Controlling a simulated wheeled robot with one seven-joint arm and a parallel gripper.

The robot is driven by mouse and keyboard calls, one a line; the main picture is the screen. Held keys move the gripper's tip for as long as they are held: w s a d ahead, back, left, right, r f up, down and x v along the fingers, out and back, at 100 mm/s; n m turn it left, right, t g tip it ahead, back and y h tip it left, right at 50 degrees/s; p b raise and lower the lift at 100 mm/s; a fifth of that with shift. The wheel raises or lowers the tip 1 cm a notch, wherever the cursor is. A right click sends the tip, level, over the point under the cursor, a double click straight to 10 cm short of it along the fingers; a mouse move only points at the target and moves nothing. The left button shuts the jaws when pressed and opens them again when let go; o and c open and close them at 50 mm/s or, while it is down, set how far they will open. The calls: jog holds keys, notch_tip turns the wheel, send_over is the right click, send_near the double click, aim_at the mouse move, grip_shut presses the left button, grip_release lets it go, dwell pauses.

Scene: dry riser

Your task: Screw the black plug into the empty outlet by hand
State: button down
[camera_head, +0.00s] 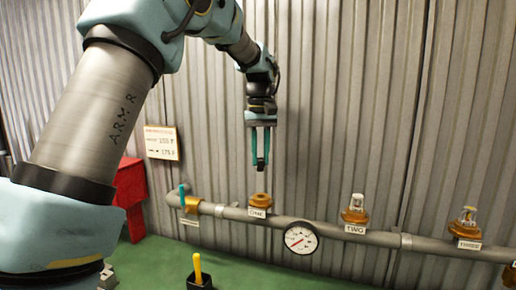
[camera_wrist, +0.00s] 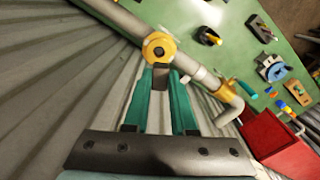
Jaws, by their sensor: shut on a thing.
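My gripper (camera_head: 260,166) points down, its two teal fingers shut on a small dark thing, the black plug (camera_head: 260,162), at the fingertips. The plug is small and its outline is hard to make out. The empty outlet (camera_head: 260,201) is a brass fitting on the grey pipe, above the label ONE, with nothing standing in it. My gripper is above this outlet, with a visible gap between them. In the wrist view, the brass outlet (camera_wrist: 158,47) shows just beyond the fingertips (camera_wrist: 162,72).
The pipe (camera_head: 330,232) runs along the corrugated wall. Brass outlets TWO (camera_head: 355,214) and THREE (camera_head: 467,228) carry fittings. A teal-handled valve (camera_head: 187,200) and a red box (camera_head: 131,195) are at left.

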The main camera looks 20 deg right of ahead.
aim_at(261, 167)
jog(key=shift+d+r, duration=0.15)
jog(key=shift+r, duration=0.05)
jog(key=shift+s+f, duration=0.1)
jog(key=shift+f, duration=0.05)
jog(key=shift+f+b, duration=1.55)
jog(key=shift+f, duration=1.1)
jog(key=shift+p, duration=0.45)
jog(key=shift+f+b, duration=0.75)
jog(key=shift+f, duration=0.95)
